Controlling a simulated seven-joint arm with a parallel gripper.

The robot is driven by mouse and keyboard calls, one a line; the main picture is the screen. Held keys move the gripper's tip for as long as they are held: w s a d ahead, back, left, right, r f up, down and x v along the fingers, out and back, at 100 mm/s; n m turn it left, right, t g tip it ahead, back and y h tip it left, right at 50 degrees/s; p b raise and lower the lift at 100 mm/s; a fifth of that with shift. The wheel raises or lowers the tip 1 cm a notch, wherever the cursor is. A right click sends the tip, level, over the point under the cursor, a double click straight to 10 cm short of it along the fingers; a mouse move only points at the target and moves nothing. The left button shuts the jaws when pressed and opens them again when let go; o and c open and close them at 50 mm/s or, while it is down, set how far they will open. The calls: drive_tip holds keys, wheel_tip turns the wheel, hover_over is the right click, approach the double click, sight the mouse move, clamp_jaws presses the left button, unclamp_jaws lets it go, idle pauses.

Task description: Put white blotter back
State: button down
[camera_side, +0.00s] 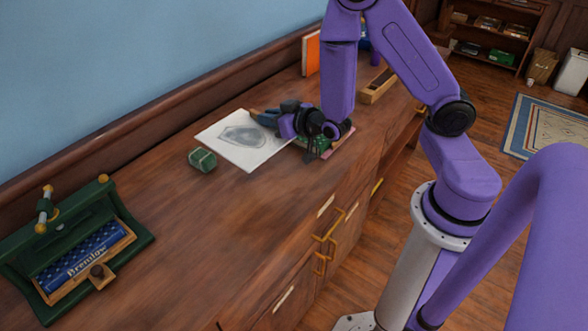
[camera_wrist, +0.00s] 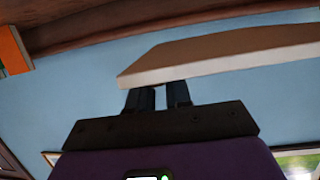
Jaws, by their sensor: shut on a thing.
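The white blotter (camera_side: 237,148) is a flat pale slab with a grey shape on its top face, seen at the middle of the desk in the side view. My gripper (camera_side: 262,117) is at its back right edge, low over the desk. In the wrist view, the slab (camera_wrist: 220,58) spans above the dark fingers (camera_wrist: 157,97), which are shut on its near edge. The fingertips are hidden behind it. I cannot tell whether the blotter touches the desk or is slightly lifted.
A small green block (camera_side: 202,160) lies just left of the blotter. A green item (camera_side: 318,146) is partly hidden beneath my wrist. A green stand with a blue "Bremlow" box (camera_side: 88,258) is at left. An orange book (camera_side: 311,53) and wooden tray (camera_side: 378,86) are behind. Bare desk lies in front.

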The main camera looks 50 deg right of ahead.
drive_tip(key=shift+a+n+y, duration=0.4)
drive_tip(key=shift+a+y, duration=0.1)
drive_tip(key=shift+a, duration=0.05)
idle(1.0)
drive_tip(key=shift+d+h, duration=0.3)
drive_tip(key=s+d+m+g+h, duration=0.8)
drive_tip(key=s+d+m+h, duration=0.35)
drive_tip(key=d, duration=0.25)
drive_tip(key=s+d+m+g+h, duration=0.1)
drive_tip(key=s+m+g+h, duration=0.1)
drive_tip(key=s+m+g, duration=0.4)
drive_tip(key=shift+s+g, duration=0.3)
drive_tip(key=shift+s, duration=0.5)
drive_tip(key=shift+m+h, duration=0.25)
